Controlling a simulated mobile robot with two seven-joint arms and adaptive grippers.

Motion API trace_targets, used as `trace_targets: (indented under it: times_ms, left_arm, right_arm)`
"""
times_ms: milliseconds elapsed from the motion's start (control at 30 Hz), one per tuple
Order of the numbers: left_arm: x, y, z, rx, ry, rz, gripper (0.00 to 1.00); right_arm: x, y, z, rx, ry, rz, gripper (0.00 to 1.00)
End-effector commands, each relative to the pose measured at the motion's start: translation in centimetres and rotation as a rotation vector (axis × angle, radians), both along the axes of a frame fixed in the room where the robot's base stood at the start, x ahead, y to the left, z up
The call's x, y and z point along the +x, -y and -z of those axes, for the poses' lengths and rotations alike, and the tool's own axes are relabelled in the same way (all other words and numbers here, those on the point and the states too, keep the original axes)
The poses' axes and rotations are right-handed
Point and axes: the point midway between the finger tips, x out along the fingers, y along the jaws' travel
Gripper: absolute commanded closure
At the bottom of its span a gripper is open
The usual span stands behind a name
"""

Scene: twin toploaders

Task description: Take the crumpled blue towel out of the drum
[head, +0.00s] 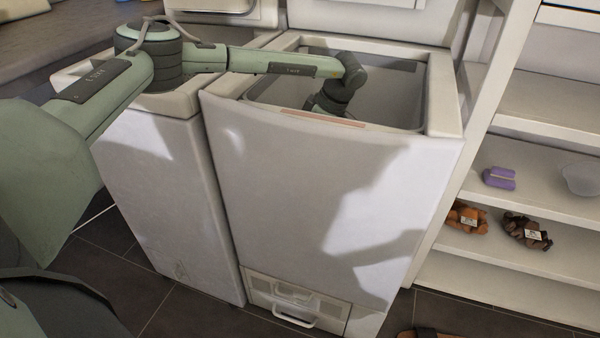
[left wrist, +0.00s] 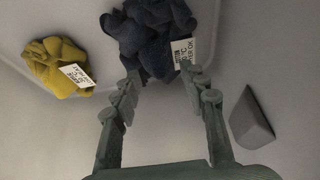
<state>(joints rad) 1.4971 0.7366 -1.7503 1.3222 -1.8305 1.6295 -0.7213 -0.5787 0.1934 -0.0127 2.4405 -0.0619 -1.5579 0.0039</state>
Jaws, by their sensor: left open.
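The crumpled dark blue towel (left wrist: 152,32) lies in the drum at the top of the left wrist view, with a white printed tag (left wrist: 185,53). My left gripper (left wrist: 160,76) is open and empty between its fingers, pointing at the towel. Its fingertips are at the towel's near edge; I cannot tell whether they touch it. In the head view my left arm reaches over the right-hand toploader (head: 325,185) and down into its drum (head: 395,92). The drum wall hides the gripper and the towel there. My right gripper is not in view.
A crumpled yellow cloth (left wrist: 55,66) with a tag lies left of the blue towel in the drum. A grey wedge-shaped fin (left wrist: 250,118) stands to the right. A second toploader (head: 165,170) stands at left. Shelves (head: 545,205) at right hold small items.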

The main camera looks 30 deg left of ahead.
Motion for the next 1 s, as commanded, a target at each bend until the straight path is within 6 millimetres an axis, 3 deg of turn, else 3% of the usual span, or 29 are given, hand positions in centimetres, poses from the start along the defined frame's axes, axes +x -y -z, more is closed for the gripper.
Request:
trace_targets:
  times_ms: [33,400,1000]
  left_arm:
    - [0.01,0.00,-0.02,0.000,0.000,0.000,0.57]
    - [0.01,0.01,-0.06,0.000,0.000,0.000,1.00]
    - [0.07,0.01,-0.54,0.000,0.002,0.000,1.00]
  right_arm:
    - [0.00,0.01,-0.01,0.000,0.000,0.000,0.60]
    - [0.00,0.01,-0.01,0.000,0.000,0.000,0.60]
    - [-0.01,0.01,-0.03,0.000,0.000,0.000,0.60]
